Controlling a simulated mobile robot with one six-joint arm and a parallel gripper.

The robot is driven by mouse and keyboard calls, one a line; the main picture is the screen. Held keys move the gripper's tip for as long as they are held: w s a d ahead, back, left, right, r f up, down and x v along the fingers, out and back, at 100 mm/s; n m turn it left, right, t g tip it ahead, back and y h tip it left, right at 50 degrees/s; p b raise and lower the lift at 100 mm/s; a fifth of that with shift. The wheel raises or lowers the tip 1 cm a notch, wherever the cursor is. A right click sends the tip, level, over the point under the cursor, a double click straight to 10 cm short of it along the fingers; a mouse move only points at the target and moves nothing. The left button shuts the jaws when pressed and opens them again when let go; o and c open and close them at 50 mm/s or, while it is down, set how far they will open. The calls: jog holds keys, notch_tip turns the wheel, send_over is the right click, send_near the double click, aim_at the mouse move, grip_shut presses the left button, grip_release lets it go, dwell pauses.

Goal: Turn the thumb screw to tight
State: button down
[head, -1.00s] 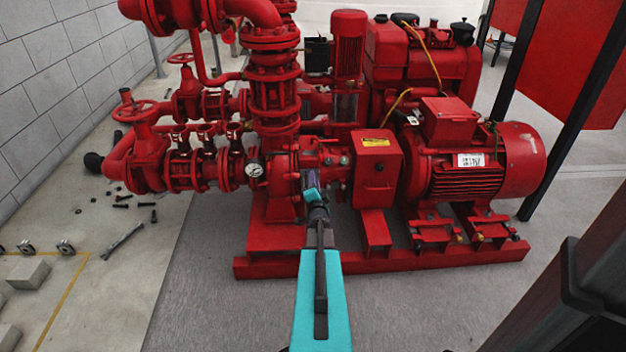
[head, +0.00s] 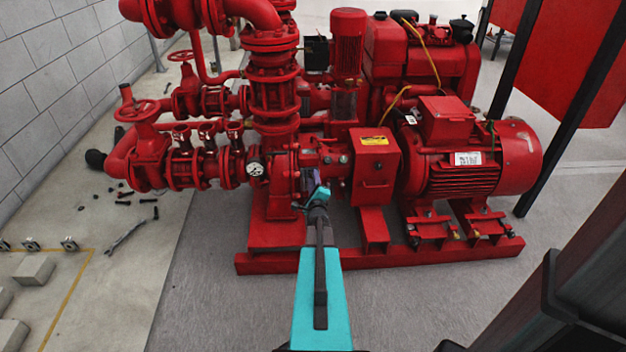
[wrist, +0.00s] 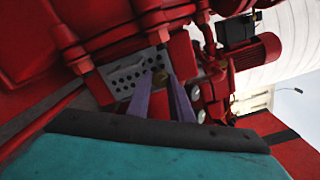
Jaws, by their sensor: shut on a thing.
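The red pump set (head: 270,150) stands ahead of me in the head view. My arm reaches from the bottom middle to the pump's front, and my gripper (head: 309,178) is small and partly hidden there by my own wrist. The screw sits at a grey plate with holes (wrist: 128,77). I cannot tell how tight it is.
A red motor (head: 465,160) stands to the right and red valves and pipes (head: 185,155) to the left. A red base rail (head: 420,255) runs below. A dark post fills the lower right.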

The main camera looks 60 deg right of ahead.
jog(key=shift+s+d+m+p, duration=0.15)
jog(key=shift+m+p, duration=0.2)
jog(key=shift+m, duration=1.35)
jog(key=c, duration=1.8)
grip_release()
jog(key=shift+c, duration=0.2)
jog(key=p+v, duration=0.1)
jog(key=v, duration=1.3)
jog(key=shift+p, duration=0.3)
